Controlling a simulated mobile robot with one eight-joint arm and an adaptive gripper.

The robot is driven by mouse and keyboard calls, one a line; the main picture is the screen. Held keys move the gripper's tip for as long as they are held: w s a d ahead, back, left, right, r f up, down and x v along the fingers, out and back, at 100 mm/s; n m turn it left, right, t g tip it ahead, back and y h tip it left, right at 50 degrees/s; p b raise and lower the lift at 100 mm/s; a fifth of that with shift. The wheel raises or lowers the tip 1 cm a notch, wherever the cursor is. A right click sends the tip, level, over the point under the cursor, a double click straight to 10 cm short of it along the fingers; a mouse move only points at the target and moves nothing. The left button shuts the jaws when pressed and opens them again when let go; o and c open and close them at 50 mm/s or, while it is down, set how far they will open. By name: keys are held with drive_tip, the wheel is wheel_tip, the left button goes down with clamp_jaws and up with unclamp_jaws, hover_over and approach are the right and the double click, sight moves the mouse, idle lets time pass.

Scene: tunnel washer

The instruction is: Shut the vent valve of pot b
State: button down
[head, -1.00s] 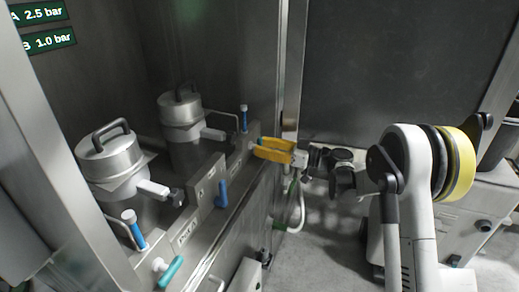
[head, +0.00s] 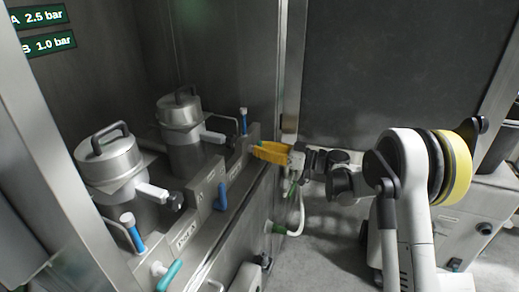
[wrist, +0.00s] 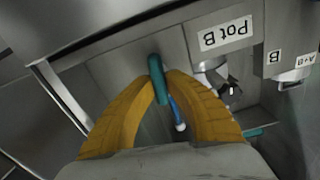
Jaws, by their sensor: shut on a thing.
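The far pot (head: 180,118), apparently pot b, is a lidded steel vessel behind the far end of the panel. In the wrist view its "Pot B" label (wrist: 225,34) appears upside down. My gripper (head: 262,151) is at the far end of the panel; its yellow fingers also show in the wrist view (wrist: 164,92). They are shut on a teal valve handle (wrist: 155,68), which lies between the fingertips. My fingers hide this handle in the head view.
The near pot (head: 112,160) stands front left, with a teal handle (head: 169,275) below it. A blue lever (head: 221,195) sits mid-panel. A pressure display (head: 45,43) reads A 2.5 bar, B 1.0 bar. The floor (head: 325,245) right of the panel is partly clear.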

drive_tip(key=m, duration=0.3)
drive_tip(key=shift+w+m, duration=0.15)
drive_tip(key=shift+m, duration=0.25)
drive_tip(key=m, duration=0.4)
drive_tip(key=shift+w+f+m, duration=0.1)
drive_tip(key=shift+m, duration=0.2)
drive_tip(key=m, duration=0.4)
drive_tip(key=shift+f+b, duration=0.1)
drive_tip(key=shift+b, duration=0.2)
drive_tip(key=shift+w+f+m, duration=0.1)
drive_tip(key=shift+m, duration=1.8)
drive_tip(key=c, duration=1.4)
unclamp_jaws()
drive_tip(key=shift+d, duration=0.1)
